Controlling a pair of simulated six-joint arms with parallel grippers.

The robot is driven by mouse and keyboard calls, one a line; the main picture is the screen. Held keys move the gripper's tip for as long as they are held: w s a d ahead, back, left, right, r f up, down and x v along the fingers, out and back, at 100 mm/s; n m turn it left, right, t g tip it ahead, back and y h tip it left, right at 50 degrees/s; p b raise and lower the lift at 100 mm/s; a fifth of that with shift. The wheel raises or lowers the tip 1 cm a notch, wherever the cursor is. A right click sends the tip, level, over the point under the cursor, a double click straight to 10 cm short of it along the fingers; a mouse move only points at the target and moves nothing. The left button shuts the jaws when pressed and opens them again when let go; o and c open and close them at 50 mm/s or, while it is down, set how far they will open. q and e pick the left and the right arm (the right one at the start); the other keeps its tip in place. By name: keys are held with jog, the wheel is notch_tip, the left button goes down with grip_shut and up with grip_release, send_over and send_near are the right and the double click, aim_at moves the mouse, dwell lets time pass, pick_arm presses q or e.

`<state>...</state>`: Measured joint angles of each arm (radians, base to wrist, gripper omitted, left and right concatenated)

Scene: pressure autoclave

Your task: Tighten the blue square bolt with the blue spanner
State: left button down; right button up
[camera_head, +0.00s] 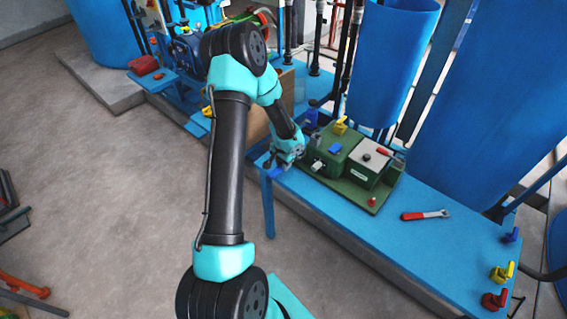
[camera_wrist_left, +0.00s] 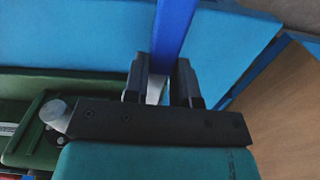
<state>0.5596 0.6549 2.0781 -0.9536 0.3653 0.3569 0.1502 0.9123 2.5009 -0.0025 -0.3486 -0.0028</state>
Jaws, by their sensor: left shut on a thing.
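My left gripper (camera_head: 274,166) is at the left end of the blue bench, beside the green unit. In the left wrist view its two dark fingers (camera_wrist_left: 161,82) are shut on the blue spanner (camera_wrist_left: 175,35), whose blue handle runs up out of the picture. A bit of bare metal shows between the fingers; the spanner's far end is out of view. In the head view a small blue piece (camera_head: 511,235) stands at the bench's right end and another blue block (camera_head: 335,148) is on the green unit. I cannot tell which is the square bolt. My right gripper is not in view.
The green unit (camera_head: 362,193) stands on the blue bench (camera_head: 440,260). A red-handled spanner (camera_head: 425,215) lies right of it. Yellow (camera_head: 502,272) and red (camera_head: 494,299) pieces stand at the right end. Large blue tanks (camera_head: 392,60) rise behind. A brown panel (camera_wrist_left: 285,115) is near the gripper.

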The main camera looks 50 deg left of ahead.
pick_arm(q)
jog(key=shift+f, duration=0.5)
jog(key=c, duration=0.8)
grip_release()
jog(key=shift+c, duration=0.2)
notch_tip(320, 180, up, 18)
jog(key=shift+f, duration=0.25)
